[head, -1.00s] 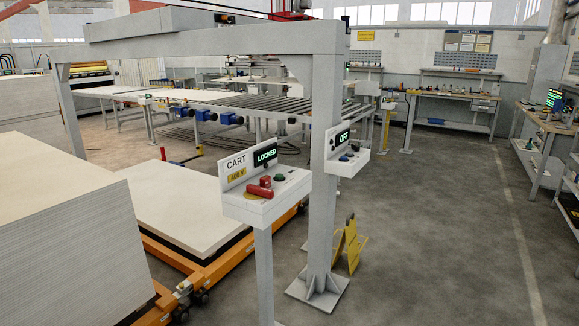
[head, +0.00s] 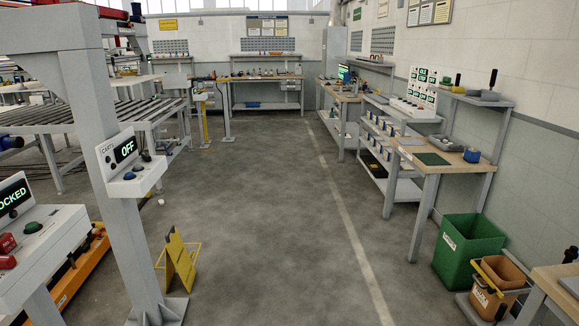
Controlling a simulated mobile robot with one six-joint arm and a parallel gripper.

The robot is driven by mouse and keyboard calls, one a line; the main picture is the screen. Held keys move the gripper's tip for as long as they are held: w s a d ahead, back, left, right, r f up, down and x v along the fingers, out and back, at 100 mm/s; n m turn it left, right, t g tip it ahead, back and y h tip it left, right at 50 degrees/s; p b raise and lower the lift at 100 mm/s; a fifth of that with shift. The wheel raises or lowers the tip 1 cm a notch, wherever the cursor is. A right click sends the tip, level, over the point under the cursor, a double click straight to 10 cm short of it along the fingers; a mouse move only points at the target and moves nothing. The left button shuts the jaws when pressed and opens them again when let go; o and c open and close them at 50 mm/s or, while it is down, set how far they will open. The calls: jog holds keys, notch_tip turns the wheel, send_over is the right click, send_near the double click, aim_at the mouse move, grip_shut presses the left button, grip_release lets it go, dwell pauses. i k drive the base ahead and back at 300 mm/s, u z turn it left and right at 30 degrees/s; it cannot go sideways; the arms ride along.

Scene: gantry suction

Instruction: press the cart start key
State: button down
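A white control box (head: 40,245) is cut off by the left edge in the head view. Its display (head: 14,198) reads "LOCKED", partly cropped. It carries a round green button (head: 33,227) and red parts (head: 7,250) beside it. A second box (head: 132,180) is on the grey gantry post (head: 122,235). Its display (head: 125,150) reads "OFF", with a small label on its left that seems to begin "CART". It has a dark knob (head: 146,156) and a small green button (head: 130,176). Which control is the start key I cannot tell. My gripper is not in view.
A yellow folding stand (head: 180,262) is on the floor right of the post. A roller conveyor (head: 110,110) is behind the post. Workbenches (head: 430,160), a green bin (head: 467,245) and an orange-brown bin (head: 497,285) line the right. The middle floor is clear.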

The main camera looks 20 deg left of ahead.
aim_at(33, 226)
jog(key=u, duration=0.1)
jog(key=i, duration=0.35)
jog(key=u, duration=4.55)
jog(key=i, duration=0.1)
jog(key=z, duration=2.95)
jog(key=k, duration=0.2)
jog(key=u, duration=1.9)
jog(key=k, duration=0.35)
jog(key=u, duration=0.05)
